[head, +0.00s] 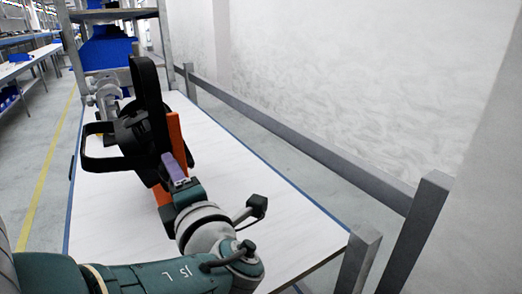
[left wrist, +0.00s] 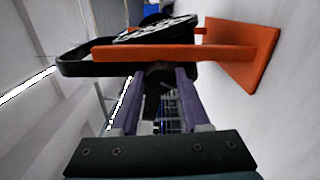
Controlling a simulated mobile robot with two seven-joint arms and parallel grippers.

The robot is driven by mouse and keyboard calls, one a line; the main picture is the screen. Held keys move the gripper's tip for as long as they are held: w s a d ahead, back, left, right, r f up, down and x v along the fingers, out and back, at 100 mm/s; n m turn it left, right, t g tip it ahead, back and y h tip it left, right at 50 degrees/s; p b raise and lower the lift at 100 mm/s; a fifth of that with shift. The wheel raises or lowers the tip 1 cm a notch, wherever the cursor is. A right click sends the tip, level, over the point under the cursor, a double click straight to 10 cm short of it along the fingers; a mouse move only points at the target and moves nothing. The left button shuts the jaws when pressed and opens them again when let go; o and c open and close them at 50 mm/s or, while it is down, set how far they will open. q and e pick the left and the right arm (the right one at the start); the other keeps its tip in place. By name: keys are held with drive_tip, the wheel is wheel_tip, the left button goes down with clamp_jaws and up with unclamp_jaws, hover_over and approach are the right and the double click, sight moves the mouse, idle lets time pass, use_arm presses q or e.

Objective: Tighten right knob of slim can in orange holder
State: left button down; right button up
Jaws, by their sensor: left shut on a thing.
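The black slim can (head: 130,125) with its black yoke stands in the orange holder (head: 177,140) on the white table. In the left wrist view, the can (left wrist: 165,28) is partly hidden behind an orange bar of the holder (left wrist: 185,53). My left gripper (head: 172,165) is at the near right side of the can. In the left wrist view its purple fingers (left wrist: 158,82) are on both sides of a black knob (left wrist: 158,72), shut on it. In the head view the knob is hidden by the fingers and holder. My right gripper is not in view.
The white table (head: 280,220) is clear to the right of the holder. A grey rail (head: 300,145) with posts runs along the right, beside a pale wall. A silver metal part (head: 106,92) stands behind the can at left. Blue bins (head: 105,50) are on the rack beyond.

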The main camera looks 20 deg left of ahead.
use_arm(q)
drive_tip(key=shift+f+m, duration=0.1)
drive_tip(key=shift+m, duration=0.4)
drive_tip(key=shift+c, duration=1.8)
unclamp_jaws()
drive_tip(key=p+v, duration=0.2)
drive_tip(key=v, duration=0.8)
